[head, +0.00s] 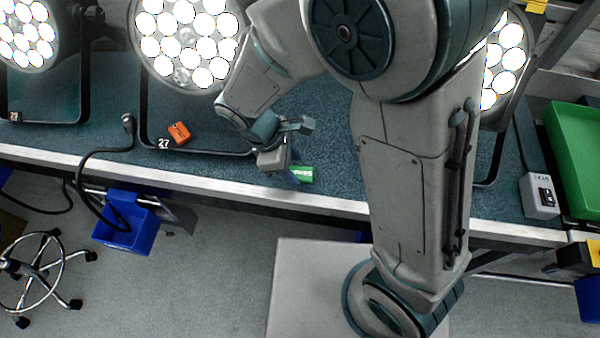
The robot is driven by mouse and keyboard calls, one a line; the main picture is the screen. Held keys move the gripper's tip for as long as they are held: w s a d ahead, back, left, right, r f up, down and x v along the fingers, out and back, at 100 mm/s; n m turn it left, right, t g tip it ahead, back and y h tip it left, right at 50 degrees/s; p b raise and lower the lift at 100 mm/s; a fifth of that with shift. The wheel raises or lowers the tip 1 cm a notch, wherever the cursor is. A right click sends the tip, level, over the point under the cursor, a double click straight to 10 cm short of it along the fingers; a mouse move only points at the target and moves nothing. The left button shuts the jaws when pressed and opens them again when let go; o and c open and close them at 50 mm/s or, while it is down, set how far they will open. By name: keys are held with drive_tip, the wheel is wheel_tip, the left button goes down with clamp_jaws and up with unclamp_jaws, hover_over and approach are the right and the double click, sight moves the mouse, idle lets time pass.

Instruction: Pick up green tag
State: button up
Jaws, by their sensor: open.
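The green tag (302,174) is a small green piece with white markings, lying on the teal bench top near its front edge. My gripper (302,150) is just above and behind it in the picture, jaws open and pointing down toward the bench. The gripper partly covers the tag's left end. I cannot tell whether a finger touches the tag.
An orange tag (179,132) lies left of my gripper. Lit par cans (187,40) stand along the bench (220,170) on dark yokes. A black cable (95,152) hangs over the front edge. A green bin (575,150) and a grey box (540,196) are at right.

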drive_tip(key=shift+x, duration=0.85)
drive_tip(key=c, duration=0.7)
drive_tip(key=shift+c, duration=0.2)
